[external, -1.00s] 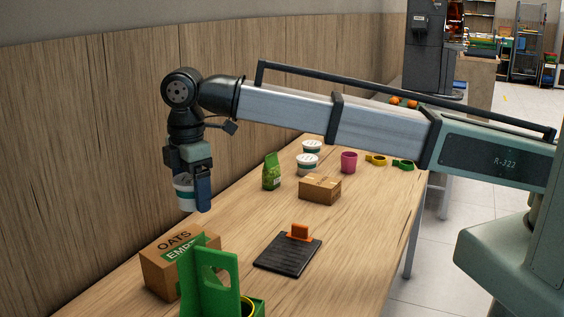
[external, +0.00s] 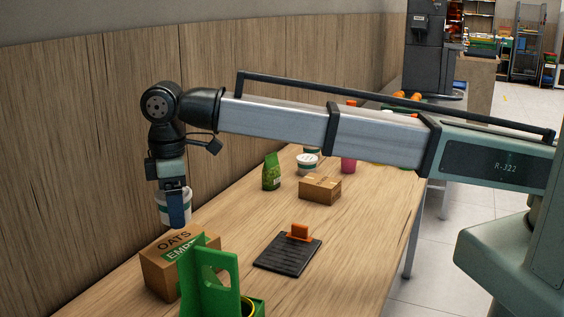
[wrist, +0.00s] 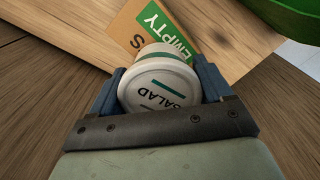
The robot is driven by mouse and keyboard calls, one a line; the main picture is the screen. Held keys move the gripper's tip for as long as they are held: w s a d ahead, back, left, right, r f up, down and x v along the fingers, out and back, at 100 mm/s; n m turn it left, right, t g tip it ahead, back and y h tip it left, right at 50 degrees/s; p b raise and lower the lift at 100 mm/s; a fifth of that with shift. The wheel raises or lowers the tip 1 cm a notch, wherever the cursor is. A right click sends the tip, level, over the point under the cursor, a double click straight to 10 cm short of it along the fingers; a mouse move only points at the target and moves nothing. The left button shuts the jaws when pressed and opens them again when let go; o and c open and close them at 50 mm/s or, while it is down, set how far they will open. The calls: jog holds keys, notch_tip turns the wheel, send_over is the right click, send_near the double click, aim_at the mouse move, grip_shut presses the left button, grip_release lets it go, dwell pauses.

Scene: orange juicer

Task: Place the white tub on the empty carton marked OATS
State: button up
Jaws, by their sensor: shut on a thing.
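My gripper (external: 174,207) is shut on a white tub (external: 163,206) with a dark green band, and holds it in the air just above the OATS carton (external: 160,272). In the wrist view the tub's lid (wrist: 160,88), marked SALAD, sits between the two blue fingers (wrist: 158,92). The brown carton stands on the table with a green EMPTY label on top. In the wrist view the carton's top (wrist: 128,30) shows beyond the tub and is partly hidden by it. I cannot tell the exact gap between tub and carton.
A green stand (external: 208,280) is close in front of the carton and covers part of it. A black board with an orange block (external: 288,254), a small carton (external: 320,190), a green bag (external: 271,172) and another tub (external: 307,164) stand farther back. A wooden wall (external: 80,150) runs along the left.

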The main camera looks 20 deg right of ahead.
aim_at(180, 244)
jog(key=shift+f, duration=2.8)
jog(key=shift+f, duration=0.1)
jog(key=o, duration=1.1)
jog(key=shift+c, duration=0.2)
notch_tip(180, 244, up, 12)
jog(key=shift+r, duration=0.15)
